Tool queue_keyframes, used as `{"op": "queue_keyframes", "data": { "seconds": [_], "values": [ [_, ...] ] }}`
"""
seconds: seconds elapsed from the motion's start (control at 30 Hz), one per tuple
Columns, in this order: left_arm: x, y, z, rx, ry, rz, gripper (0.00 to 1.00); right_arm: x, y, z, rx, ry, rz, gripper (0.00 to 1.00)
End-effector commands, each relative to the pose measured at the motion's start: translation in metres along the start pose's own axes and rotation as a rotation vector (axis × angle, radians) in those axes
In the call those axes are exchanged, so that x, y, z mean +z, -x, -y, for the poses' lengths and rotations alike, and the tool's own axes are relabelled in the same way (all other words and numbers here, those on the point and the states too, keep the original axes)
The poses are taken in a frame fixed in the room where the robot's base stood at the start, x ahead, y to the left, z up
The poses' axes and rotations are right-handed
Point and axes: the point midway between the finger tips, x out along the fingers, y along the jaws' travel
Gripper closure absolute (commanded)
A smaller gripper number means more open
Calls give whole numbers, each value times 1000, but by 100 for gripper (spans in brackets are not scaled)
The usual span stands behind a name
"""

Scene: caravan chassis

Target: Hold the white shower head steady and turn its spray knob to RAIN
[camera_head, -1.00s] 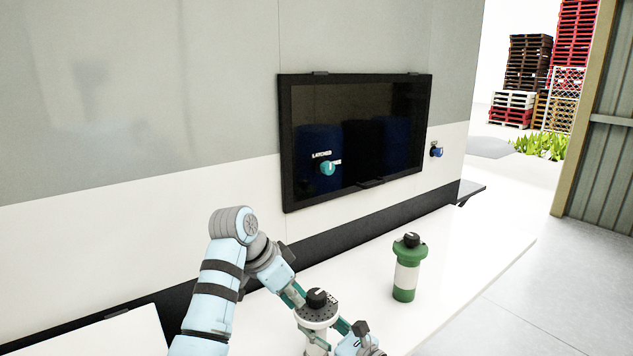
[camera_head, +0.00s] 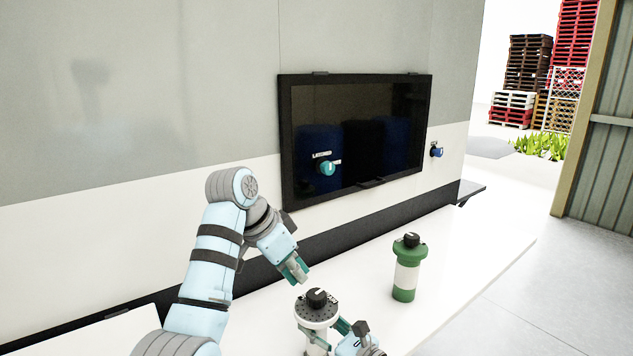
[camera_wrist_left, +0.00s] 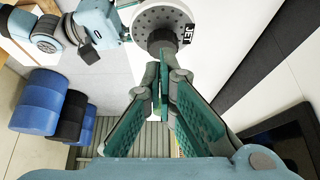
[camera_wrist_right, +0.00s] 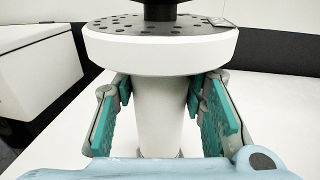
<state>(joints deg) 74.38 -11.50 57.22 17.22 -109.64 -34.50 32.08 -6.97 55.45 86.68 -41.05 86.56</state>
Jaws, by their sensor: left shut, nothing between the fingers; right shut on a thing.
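The white shower head (camera_head: 317,314) stands upright on the white worktop, with a perforated grey face and a black spray knob (camera_head: 316,297) on top. In the left wrist view the knob (camera_wrist_left: 160,40) is partly seen near the label JET (camera_wrist_left: 186,35); I cannot read what its pointer marks. My left gripper (camera_head: 301,277) is shut and empty, above and to the left of the knob, apart from it. My right gripper (camera_wrist_right: 160,90) is shut on the white stem (camera_wrist_right: 158,120) below the head, one finger on each side.
A green-and-white canister (camera_head: 407,272) with a black knob stands to the right on the worktop (camera_head: 470,245). Behind is the wall with a dark framed window (camera_head: 360,140), a teal latch knob (camera_head: 327,168) and a blue knob (camera_head: 436,152). The worktop between canister and wall is clear.

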Motion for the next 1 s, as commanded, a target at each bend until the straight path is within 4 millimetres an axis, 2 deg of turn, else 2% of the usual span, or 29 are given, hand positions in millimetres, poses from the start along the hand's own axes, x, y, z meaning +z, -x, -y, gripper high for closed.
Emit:
{"op": "queue_keyframes", "data": {
  "seconds": [0.4,1.0],
  "values": [
    [29,-52,0,0,2,0,100,0,0,0,0,0,0,94],
    [30,-58,0,0,0,0,100,0,0,0,0,0,0,94]
  ]
}}
